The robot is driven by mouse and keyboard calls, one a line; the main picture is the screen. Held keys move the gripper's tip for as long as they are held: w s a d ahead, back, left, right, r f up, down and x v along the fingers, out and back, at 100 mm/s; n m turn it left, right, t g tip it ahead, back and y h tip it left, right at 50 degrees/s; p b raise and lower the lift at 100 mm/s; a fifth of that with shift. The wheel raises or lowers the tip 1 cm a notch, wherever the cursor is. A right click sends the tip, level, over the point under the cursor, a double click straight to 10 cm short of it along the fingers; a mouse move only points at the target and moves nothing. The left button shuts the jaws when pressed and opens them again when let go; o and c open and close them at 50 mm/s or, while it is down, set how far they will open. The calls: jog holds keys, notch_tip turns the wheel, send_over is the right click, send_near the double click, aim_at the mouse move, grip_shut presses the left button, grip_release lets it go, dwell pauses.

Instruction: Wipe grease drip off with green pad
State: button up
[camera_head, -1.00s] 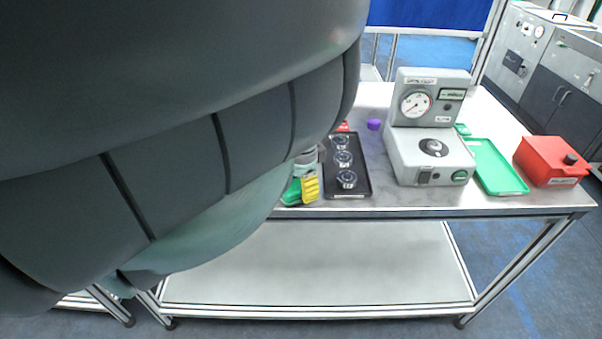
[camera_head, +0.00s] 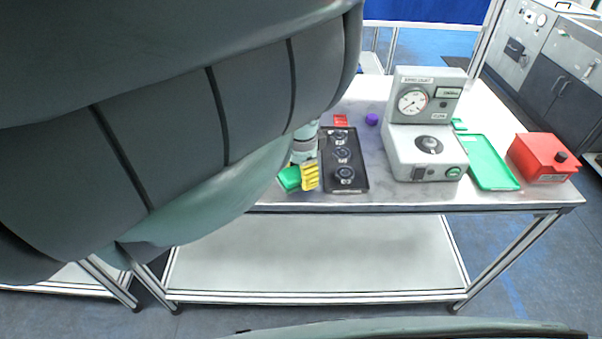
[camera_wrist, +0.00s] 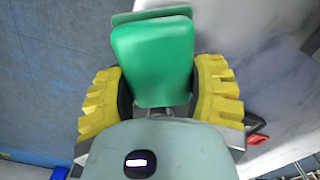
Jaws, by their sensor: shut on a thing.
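My gripper (camera_wrist: 160,95) has ridged yellow fingers on either side of the green pad (camera_wrist: 152,60) in the wrist view. It is shut on the pad's block-like part, and a wider green edge shows at the far end. In the head view, the pad (camera_head: 289,178) and the yellow fingers (camera_head: 310,176) are at the table's front edge, just left of the black tray. I cannot tell whether the pad touches the table. No grease drip can be made out; my arm hides the table's left part.
The black tray (camera_head: 359,183) holds three round dark parts. Behind it are a red item (camera_head: 340,119) and a purple item (camera_head: 372,119). A grey gauge device (camera_head: 424,140), a green tray (camera_head: 493,170) and a red box (camera_head: 541,158) stand to the right on the table (camera_head: 400,198).

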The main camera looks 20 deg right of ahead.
jog(key=shift+r+p, duration=0.55)
jog(key=shift+r, duration=0.45)
notch_tip(320, 180, up, 3)
jog(key=p, duration=0.3)
